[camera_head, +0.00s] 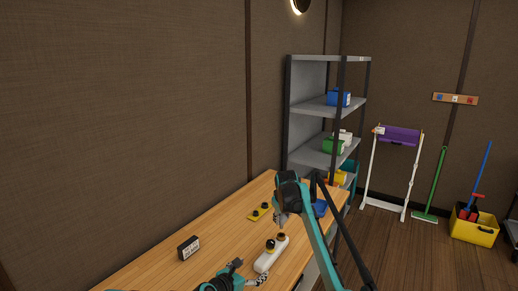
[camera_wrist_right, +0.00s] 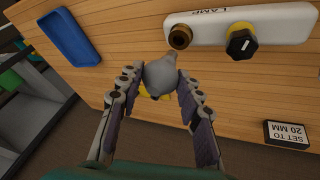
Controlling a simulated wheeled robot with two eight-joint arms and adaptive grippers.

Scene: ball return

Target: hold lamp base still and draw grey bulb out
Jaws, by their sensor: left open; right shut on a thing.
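The white lamp base (camera_head: 272,256) lies on the wooden table, with a brown socket (camera_wrist_right: 180,37) and a black knob (camera_wrist_right: 241,42) on top. The socket's opening shows in the right wrist view, with no bulb in it. My right gripper (camera_wrist_right: 160,78) is shut on the grey bulb (camera_wrist_right: 160,74), whose narrow neck points toward the socket. In the head view my right gripper (camera_head: 281,219) is just above and beyond the socket end. My left gripper (camera_head: 250,272) is open at the near end of the lamp base; whether it touches is unclear.
A black sign reading "SET TO 20 MM" (camera_head: 188,248) stands on the table's left. A yellow plate (camera_head: 260,212) with dark knobs lies behind my right gripper. A blue tray (camera_wrist_right: 70,38) lies near the table's far end. A grey shelf (camera_head: 325,104) stands beyond.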

